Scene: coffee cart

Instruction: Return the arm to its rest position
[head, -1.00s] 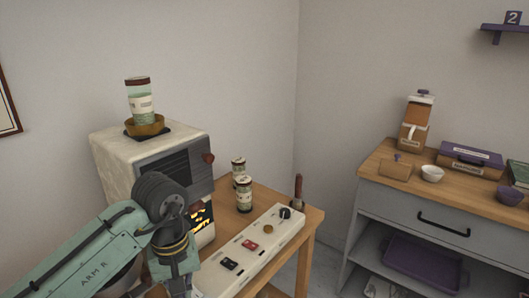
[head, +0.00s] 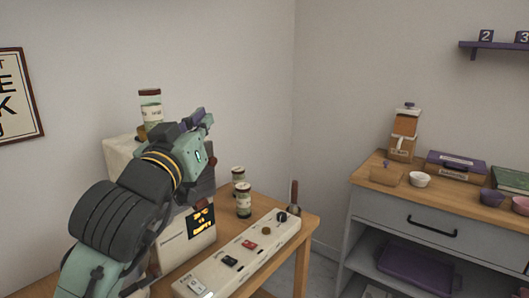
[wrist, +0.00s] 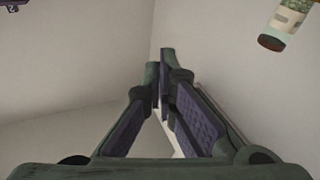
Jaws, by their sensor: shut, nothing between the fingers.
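My arm rises in front of the coffee machine (head: 120,155) in the head view, covering much of its front and top. My gripper (head: 205,116) is at the arm's upper end, beside the tall jar (head: 151,108) on top of the machine. In the wrist view, my gripper (wrist: 162,55) has its fingertips together with nothing between them. A jar (wrist: 286,22) shows at that view's top right corner, apart from the fingers. Pale wall lies behind the fingers.
Two small jars (head: 243,200) stand on the wooden table right of the machine. A white switch panel (head: 240,255) lies along the table's front. A grey cabinet (head: 420,215) with boxes and bowls stands at right. The space between machine and cabinet is open.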

